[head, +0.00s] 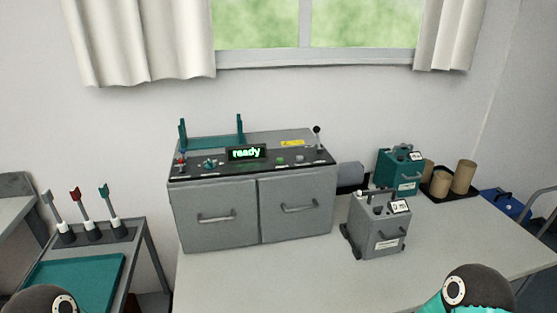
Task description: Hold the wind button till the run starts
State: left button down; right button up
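The grey printer (252,205) stands on the table against the back wall, with two drawers shut. Its black top panel carries a lit display (246,153) reading "ready" in green. Right of the display are a green button (280,161) and a pale button (299,159); their labels are too small to read, so I cannot tell which is the wind button. A teal knob (210,163) sits left of the display and a black-topped lever (317,137) at the panel's right end. Only parts of my arms show at the bottom corners; neither gripper is in view.
A grey canister box (378,228) stands right of the printer on the table (290,280). Behind it are a teal box (399,172) and brown cardboard rolls (464,177). A side cart (140,260) at left holds several upright tools. The table front is clear.

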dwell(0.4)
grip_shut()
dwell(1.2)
